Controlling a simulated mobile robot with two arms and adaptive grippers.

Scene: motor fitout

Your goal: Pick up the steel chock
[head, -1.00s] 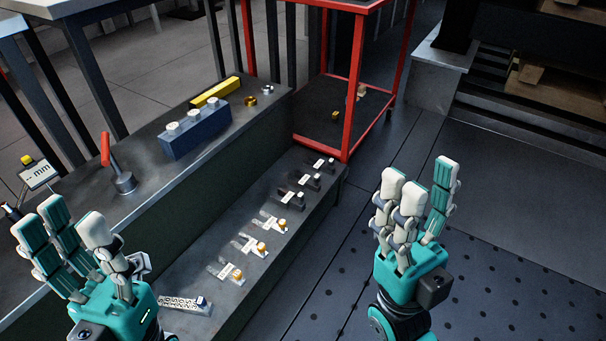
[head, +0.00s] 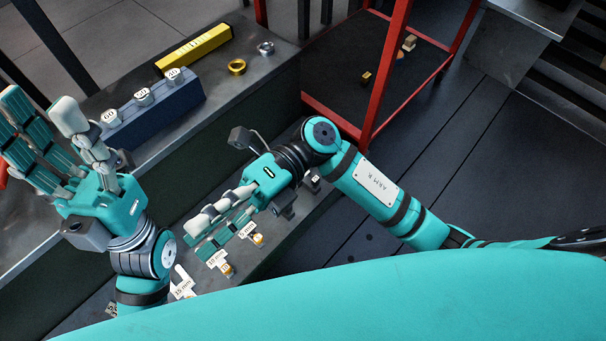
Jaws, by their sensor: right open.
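I cannot pick out the steel chock for certain in the head view; the low step holds several small parts with white size tags, such as a brass-coloured piece (head: 258,240) by the 5 mm tag and another (head: 227,270) by the 10 mm tag. My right gripper (head: 207,228) is open, its fingers stretched out to the lower left above this row, and it hides part of the step. My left gripper (head: 45,135) is open and empty, fingers up, in front of the bench at the left.
On the upper bench are a blue block (head: 160,105) with three marked weights, a yellow bar (head: 194,50), a brass ring (head: 237,67) and a steel ring (head: 266,48). A red-framed cart (head: 385,85) stands behind, with small blocks on its shelf. The floor at right is clear.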

